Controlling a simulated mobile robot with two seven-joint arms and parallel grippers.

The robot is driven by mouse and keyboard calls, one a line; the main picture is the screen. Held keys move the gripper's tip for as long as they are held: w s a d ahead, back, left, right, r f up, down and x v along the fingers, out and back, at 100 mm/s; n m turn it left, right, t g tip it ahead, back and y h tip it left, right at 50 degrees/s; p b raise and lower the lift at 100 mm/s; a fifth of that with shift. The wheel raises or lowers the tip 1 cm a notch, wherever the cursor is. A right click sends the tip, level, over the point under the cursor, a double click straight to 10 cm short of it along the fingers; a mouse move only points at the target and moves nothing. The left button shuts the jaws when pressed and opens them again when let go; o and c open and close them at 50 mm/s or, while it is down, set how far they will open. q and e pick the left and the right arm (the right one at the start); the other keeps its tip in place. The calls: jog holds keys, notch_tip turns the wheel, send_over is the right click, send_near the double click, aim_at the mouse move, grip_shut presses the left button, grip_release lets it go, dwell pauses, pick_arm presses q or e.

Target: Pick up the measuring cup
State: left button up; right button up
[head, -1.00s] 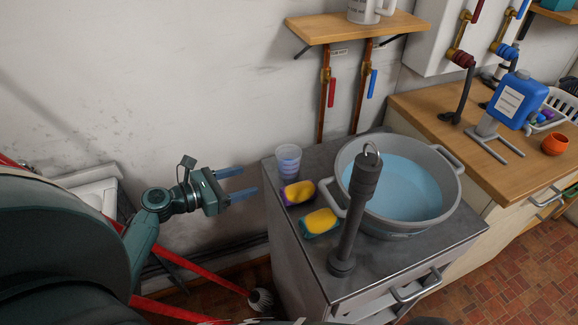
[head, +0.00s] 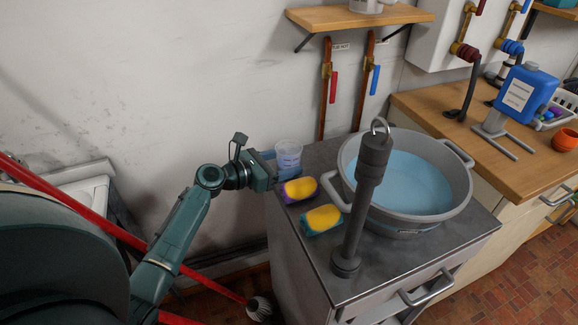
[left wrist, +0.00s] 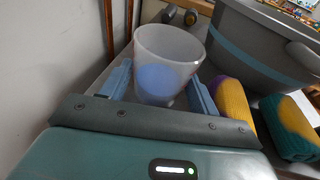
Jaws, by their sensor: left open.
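The measuring cup (head: 288,157) is translucent with a bluish lower part. It stands upright at the back left corner of the grey metal counter (head: 300,262). My left gripper (head: 279,160) is at the cup, its blue fingers open. In the left wrist view the cup (left wrist: 165,58) stands between the two spread fingers of the gripper (left wrist: 160,90), one on each side. I cannot tell whether either finger touches it. My right gripper is not in view.
Two sponges, one yellow and purple (head: 299,189) and one yellow and teal (head: 322,219), lie close to the cup. A grey tub (head: 443,207) of blue water stands to the right. A dark grey post (head: 357,215) rises in front of it. The wall is behind.

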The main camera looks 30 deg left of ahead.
aim_at(278, 154)
pick_arm(q)
jog(key=shift+c, duration=0.2)
jog(key=c, duration=0.6)
jog(key=shift+r, duration=0.1)
